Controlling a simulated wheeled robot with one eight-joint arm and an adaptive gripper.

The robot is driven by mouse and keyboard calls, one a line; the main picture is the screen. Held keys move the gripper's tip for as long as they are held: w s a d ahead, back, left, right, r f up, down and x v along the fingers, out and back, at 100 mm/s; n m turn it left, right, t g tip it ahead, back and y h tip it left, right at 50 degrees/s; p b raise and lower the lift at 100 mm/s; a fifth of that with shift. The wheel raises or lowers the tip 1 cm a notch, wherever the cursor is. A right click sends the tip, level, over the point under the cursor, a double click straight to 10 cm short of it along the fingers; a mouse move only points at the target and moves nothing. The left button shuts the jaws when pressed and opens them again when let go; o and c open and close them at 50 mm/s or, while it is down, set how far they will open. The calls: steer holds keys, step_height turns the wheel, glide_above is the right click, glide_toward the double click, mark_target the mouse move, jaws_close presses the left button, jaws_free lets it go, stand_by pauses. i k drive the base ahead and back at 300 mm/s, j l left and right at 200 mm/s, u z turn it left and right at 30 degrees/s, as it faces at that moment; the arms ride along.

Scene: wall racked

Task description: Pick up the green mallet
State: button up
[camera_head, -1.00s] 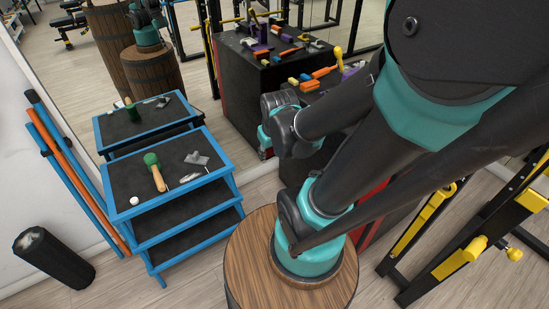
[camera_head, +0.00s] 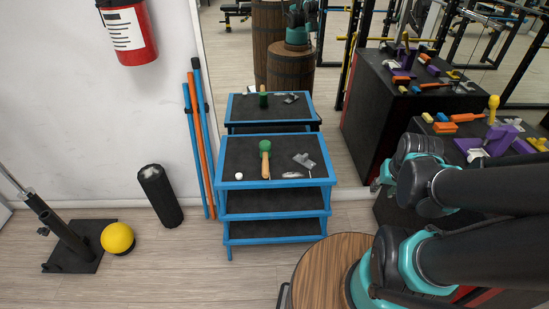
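The green mallet (camera_head: 265,151) lies on the black top of the blue-framed rack (camera_head: 229,165), near its middle. Its green head points to the back and its tan wooden handle to the front. A white ball, a grey metal piece (camera_head: 304,160) and a flat silvery piece lie on the same top. My arm comes in at the right side, well to the right of the rack. My gripper's fingertips cannot be made out, so whether it is open or shut does not show.
A mirror behind the rack repeats the rack and mallet. A black box with colourful tools (camera_head: 442,126) stands at right. Blue and orange poles (camera_head: 203,140), a black roller (camera_head: 160,195) and a yellow ball (camera_head: 117,238) are at left. A wooden barrel top (camera_head: 325,270) is in front.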

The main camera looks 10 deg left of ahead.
mark_target(265, 145)
steer(key=u, duration=1.25)
steer(key=l+z, duration=0.2)
steer(key=k+j+z, duration=0.15)
steer(key=j, duration=0.25)
steer(key=j+z, duration=0.2)
steer(key=j, duration=0.15)
steer(key=k+j+z, duration=0.15)
steer(key=j, duration=0.2)
steer(key=k, duration=0.05)
